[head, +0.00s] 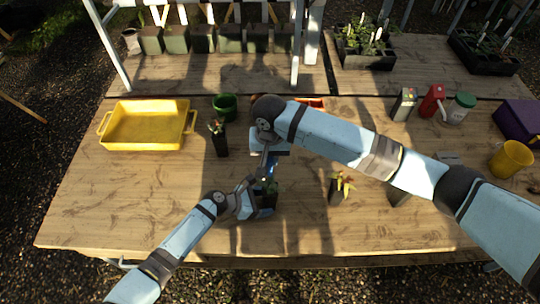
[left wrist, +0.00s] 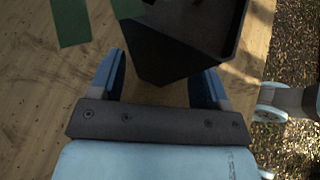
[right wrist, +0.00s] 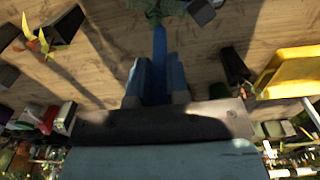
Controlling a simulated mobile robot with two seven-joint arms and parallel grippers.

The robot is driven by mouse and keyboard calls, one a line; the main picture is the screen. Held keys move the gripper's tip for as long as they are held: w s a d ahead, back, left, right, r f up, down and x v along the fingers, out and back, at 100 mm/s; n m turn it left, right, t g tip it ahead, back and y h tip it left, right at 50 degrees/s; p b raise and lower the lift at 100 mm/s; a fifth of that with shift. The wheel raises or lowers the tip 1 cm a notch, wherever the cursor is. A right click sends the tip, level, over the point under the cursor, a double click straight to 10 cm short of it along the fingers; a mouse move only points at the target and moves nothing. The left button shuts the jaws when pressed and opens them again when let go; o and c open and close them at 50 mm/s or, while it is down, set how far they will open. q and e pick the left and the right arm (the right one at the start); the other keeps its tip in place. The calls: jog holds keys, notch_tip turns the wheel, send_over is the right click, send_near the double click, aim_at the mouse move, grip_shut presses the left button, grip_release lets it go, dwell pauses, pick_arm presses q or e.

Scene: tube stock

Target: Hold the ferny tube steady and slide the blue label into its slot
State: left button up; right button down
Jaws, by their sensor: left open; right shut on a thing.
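The ferny tube (head: 270,201) is a dark square tube with green fronds, near the front middle of the table. My left gripper (head: 262,203) is open around it. In the left wrist view the dark tube (left wrist: 185,45) stands between and beyond the two spread blue fingers, with a gap at the left finger. My right gripper (right wrist: 156,80) is shut on the blue label (right wrist: 160,45), which points toward the green fronds (right wrist: 153,6). In the head view the label (head: 271,168) is partly hidden by the right arm, above the tube. The slot is not visible.
A yellow tray (head: 150,145) and a black tube (head: 221,142) stand left of the grippers, with a green pot (head: 225,106) behind. A tube with a yellowish plant (head: 337,190) stands to the right. The front left of the table is clear.

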pick_arm(q)
jog(key=shift+x, duration=0.8)
jog(key=c, duration=0.7)
pick_arm(e)
jog(key=n, duration=0.3)
jog(key=shift+s+f, duration=0.3)
jog(key=shift+f, duration=0.1)
